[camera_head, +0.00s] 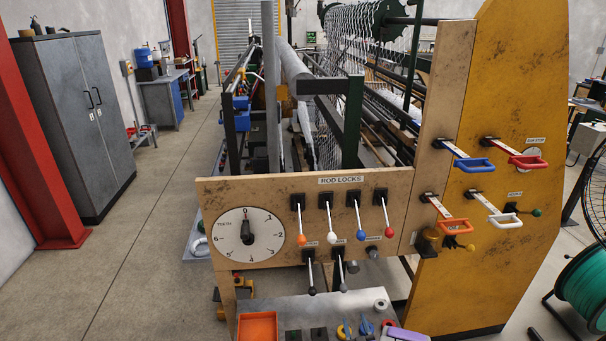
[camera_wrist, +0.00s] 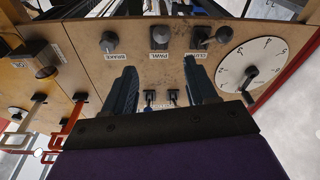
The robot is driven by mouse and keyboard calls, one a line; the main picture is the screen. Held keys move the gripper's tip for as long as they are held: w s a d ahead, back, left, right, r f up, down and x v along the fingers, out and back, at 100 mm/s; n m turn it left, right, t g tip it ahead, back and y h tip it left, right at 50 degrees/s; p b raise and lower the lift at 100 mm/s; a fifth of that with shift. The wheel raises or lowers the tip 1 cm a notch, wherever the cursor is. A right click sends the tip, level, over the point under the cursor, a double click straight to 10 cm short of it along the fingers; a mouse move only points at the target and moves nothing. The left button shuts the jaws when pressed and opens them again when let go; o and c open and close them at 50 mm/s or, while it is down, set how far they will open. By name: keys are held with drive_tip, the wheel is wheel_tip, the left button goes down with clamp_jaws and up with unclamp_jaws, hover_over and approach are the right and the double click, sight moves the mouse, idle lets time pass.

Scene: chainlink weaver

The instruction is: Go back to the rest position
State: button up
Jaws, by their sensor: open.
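My gripper (camera_wrist: 162,82) shows in the wrist view with two dark fingers spread apart and nothing between them. It is in front of the tan control panel (camera_wrist: 190,62), which appears upside down there. The round dial (camera_wrist: 252,65) is to the right of the fingers. Knobs labelled brake (camera_wrist: 109,42) and pawl (camera_wrist: 159,38) are beyond the fingertips. I see no contact with them. In the head view I cannot make out my gripper for certain. The panel (camera_head: 225,187) there carries the white dial (camera_head: 235,240) and a row of rod lock levers (camera_head: 342,215).
A metal shelf (camera_head: 300,310) with an orange tray (camera_head: 257,327) is below. A green reel (camera_head: 582,285) stands at right. Floor (camera_head: 150,220) at left is clear.

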drive_tip(key=w+a+r+g, duration=0.3)
drive_tip(key=w+r+g, duration=0.2)
drive_tip(key=w+r, duration=0.45)
drive_tip(key=s+a+r+g, duration=0.3)
drive_tip(key=s+r+g, duration=0.35)
drive_tip(key=r, duration=0.75)
drive_tip(key=s+a+r+m+g, duration=0.1)
drive_tip(key=s+r+g, duration=0.2)
drive_tip(key=s, duration=1.3)
drive_tip(key=s+a+r+m+g+h, duration=0.1)
drive_tip(key=s+r+g, duration=0.2)
drive_tip(key=s+r, duration=0.5)
drive_tip(key=s+a+r+m+g, duration=0.1)
drive_tip(key=s+r+g, duration=0.3)
drive_tip(key=s, duration=2.2)
wheel_tip(320, 180, up, 2)
drive_tip(key=shift+s+a+r, duration=0.15)
drive_tip(key=shift+s, duration=0.05)
